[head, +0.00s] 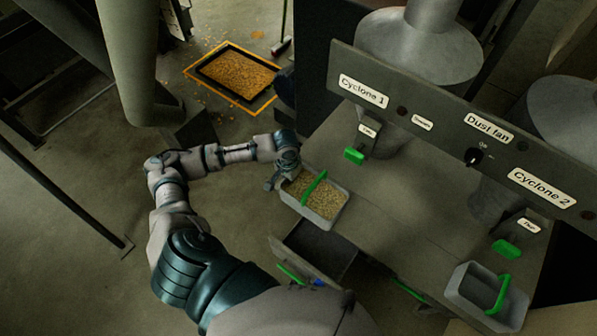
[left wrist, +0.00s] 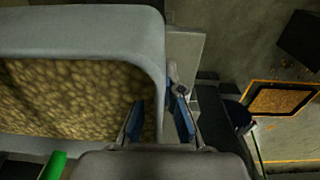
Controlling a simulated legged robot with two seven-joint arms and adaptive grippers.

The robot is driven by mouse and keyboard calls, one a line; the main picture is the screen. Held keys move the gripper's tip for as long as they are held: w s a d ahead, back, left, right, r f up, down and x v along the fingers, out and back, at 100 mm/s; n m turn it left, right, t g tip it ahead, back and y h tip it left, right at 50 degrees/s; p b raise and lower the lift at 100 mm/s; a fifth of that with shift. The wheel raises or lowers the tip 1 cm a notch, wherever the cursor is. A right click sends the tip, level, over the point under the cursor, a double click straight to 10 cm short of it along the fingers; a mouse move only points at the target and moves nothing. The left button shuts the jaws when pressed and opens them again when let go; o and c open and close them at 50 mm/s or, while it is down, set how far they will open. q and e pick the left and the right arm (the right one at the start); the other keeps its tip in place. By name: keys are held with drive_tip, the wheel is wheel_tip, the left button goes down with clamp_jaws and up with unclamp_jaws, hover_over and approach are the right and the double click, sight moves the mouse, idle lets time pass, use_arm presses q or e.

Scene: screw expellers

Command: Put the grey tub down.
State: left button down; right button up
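The grey tub (head: 337,221) has a green handle (head: 313,187) across it and is filled with tan pellets. It is at the left edge of the grey bench; whether it rests there or hangs just above, I cannot tell. My left gripper (head: 277,178) is at its upper left corner. In the left wrist view, the tub wall (left wrist: 154,55) passes between the fingers of my left gripper (left wrist: 158,112), one inside over the pellets and one outside. The fingers appear closed on this wall. My right gripper is not in view.
A second grey tub (head: 472,293) with a green handle is at the lower right, seemingly empty. Green-tipped spouts (head: 354,155) are under the labelled panel (head: 440,125). An open dark box (head: 318,252) is below the bench edge. A pellet-filled tray (head: 237,73) lies on the floor.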

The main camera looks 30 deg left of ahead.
use_arm(q)
drive_tip(key=w, duration=0.2)
drive_tip(key=w+a, duration=0.1)
drive_tip(key=w, duration=0.3)
drive_tip(key=shift+a+f, duration=0.2)
drive_tip(key=shift+f, duration=0.05)
drive_tip(key=f, duration=0.2)
drive_tip(key=shift+d+f+p, duration=0.25)
drive_tip(key=shift+f+p, duration=0.05)
drive_tip(key=shift+p, duration=0.1)
drive_tip(key=shift+f, duration=0.45)
drive_tip(key=shift+a, duration=0.15)
drive_tip(key=c, duration=1.3)
unclamp_jaws()
drive_tip(key=shift+a+f, duration=0.1)
drive_tip(key=shift+a, duration=0.1)
drive_tip(key=shift+d, duration=0.1)
